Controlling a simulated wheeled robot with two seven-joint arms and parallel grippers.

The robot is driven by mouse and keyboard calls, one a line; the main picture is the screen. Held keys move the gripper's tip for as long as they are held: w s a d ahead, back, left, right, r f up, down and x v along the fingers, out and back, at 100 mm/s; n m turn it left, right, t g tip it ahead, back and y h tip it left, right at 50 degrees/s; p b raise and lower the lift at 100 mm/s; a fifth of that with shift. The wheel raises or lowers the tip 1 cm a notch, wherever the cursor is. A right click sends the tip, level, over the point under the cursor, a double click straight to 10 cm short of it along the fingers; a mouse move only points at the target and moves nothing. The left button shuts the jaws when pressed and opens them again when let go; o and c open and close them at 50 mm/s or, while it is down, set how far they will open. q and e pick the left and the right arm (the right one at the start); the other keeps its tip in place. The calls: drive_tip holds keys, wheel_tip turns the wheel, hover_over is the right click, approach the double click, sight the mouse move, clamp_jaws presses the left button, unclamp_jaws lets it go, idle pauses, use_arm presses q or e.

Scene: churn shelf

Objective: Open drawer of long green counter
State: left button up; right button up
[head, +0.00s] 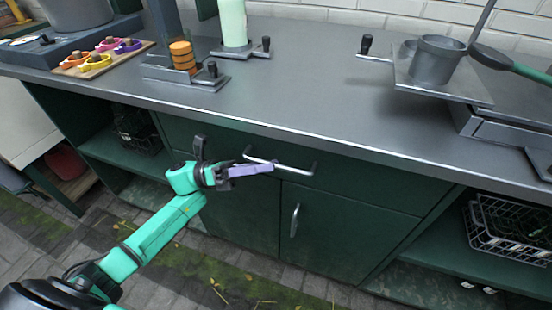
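The long counter has a grey metal top (290,95) and a dark green body. A dark green drawer front (365,185) sits under the top and looks flush with the body. Its pale bar handle (295,168) runs across the front. My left gripper (268,167) reaches in from the left, its light purple finger overlapping the left part of the handle in the head view. I cannot tell whether it touches the handle, or whether the fingers are apart. My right gripper is not in view.
Below the drawer is a cupboard door with a vertical handle (294,220). Open shelves flank it, with a wire crate (510,228) at the right. On top stand a metal cup (436,60), a pale green cylinder (233,22) and a wooden board (105,58) with coloured rings.

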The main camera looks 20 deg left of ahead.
use_arm(q)
drive_tip(key=x, duration=0.3)
drive_tip(key=shift+a, duration=0.1)
clamp_jaws()
idle(1.3)
